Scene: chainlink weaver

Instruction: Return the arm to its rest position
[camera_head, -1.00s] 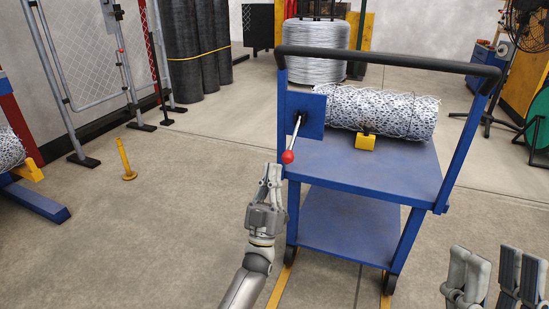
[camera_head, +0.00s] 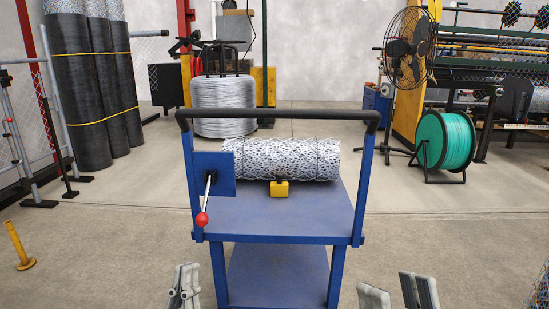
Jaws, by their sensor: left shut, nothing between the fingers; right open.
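My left gripper (camera_head: 184,285) is at the lower edge of the head view, left of the blue cart's front leg. It is shut and empty, and apart from the red-knobbed lever (camera_head: 204,208) above it. My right gripper (camera_head: 398,290) is at the lower edge, right of the cart. It is open, with its fingers well apart and nothing between them. Both arms behind the grippers are out of the picture.
The blue cart (camera_head: 285,224) stands straight ahead, carrying a wrapped mesh roll (camera_head: 288,160) against a yellow block (camera_head: 279,189). A yellow post (camera_head: 18,245) stands at left. A green spool (camera_head: 446,141) and a fan (camera_head: 409,47) are at right. Floor beside the cart is open.

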